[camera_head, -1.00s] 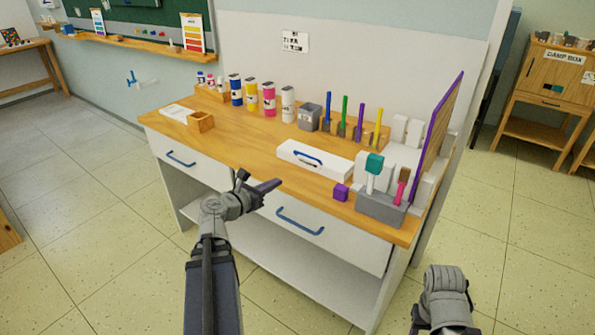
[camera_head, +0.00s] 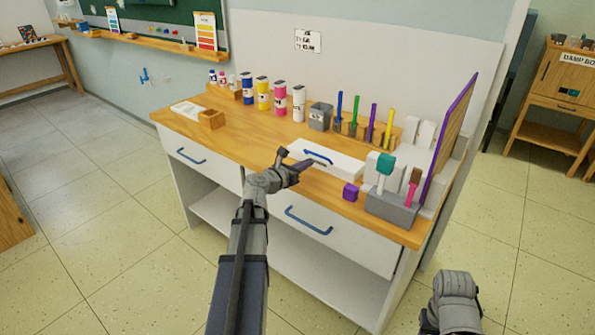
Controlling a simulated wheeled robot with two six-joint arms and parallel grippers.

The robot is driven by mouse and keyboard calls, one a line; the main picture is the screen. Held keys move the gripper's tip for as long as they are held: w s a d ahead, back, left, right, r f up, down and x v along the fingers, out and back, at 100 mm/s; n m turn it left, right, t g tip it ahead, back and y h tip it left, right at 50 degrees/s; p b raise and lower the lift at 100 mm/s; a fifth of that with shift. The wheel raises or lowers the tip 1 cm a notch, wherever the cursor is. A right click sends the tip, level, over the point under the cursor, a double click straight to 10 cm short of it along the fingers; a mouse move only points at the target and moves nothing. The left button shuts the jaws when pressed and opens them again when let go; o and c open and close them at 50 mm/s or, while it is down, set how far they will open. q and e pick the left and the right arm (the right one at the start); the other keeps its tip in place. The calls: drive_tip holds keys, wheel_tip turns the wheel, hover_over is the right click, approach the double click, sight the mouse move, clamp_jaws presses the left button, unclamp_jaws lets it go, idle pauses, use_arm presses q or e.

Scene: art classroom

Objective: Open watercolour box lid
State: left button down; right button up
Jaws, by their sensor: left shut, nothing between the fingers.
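The watercolour box (camera_head: 345,165) is a low white box with a blue handle (camera_head: 318,157) on its lid. It sits near the front edge of the wooden counter top, and its lid looks closed. My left gripper (camera_head: 304,167) is shut and empty at the box's front left, overlapping its front edge in the picture. I cannot tell whether it touches the box. My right gripper (camera_head: 452,305) hangs low at the bottom right, away from the counter; its fingers cannot be made out.
Several paint bottles (camera_head: 279,98), a grey bin (camera_head: 320,115) and upright coloured tools line the back.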

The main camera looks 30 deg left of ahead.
use_arm(q)
drive_tip(key=shift+w+d+r, duration=0.1)
drive_tip(key=shift+w+r, duration=0.25)
drive_tip(key=shift+w, duration=0.25)
